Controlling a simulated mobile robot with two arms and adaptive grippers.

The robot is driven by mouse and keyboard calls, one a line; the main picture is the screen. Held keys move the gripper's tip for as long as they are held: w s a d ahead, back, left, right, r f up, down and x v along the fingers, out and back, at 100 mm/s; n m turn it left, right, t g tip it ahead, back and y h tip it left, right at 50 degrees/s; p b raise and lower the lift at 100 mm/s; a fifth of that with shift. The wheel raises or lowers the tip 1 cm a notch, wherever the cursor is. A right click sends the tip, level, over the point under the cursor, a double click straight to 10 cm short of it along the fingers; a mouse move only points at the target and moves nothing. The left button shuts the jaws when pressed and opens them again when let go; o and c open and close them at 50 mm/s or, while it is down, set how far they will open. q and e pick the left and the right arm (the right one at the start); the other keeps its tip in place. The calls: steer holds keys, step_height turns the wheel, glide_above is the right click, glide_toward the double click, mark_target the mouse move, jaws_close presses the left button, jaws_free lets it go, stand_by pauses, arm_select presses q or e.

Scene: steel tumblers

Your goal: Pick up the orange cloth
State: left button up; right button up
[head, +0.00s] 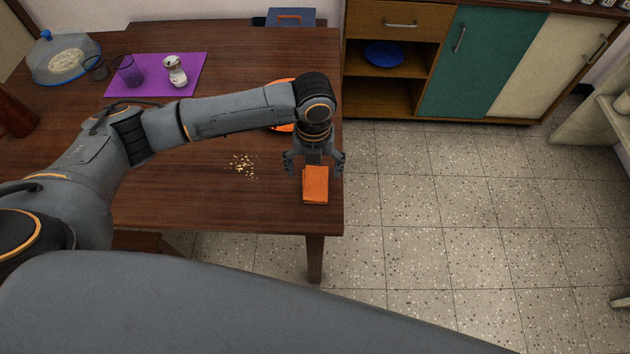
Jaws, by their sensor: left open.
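The orange cloth (315,186) lies folded into a small rectangle on the wooden table, near its right edge and front corner. My left gripper (315,170) is open over the far end of the cloth, with one finger on each side of it. I cannot tell whether the fingers touch the cloth or the table. My right gripper is not in view.
Pale crumbs (243,166) lie left of the gripper. An orange plate (281,127) is partly hidden behind my left arm. The tiled floor (440,220) to the right is clear.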

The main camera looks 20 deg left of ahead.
mark_target(315, 181)
arm_select(q)
step_height(315, 181, down, 5)
steer(key=shift+w+r, duration=0.1)
steer(key=c, duration=0.8)
steer(key=shift+r, duration=0.1)
steer(key=shift+r, duration=0.5)
steer(key=s+r, duration=1.2)
steer(key=s, duration=0.2)
steer(key=shift+a, duration=0.15)
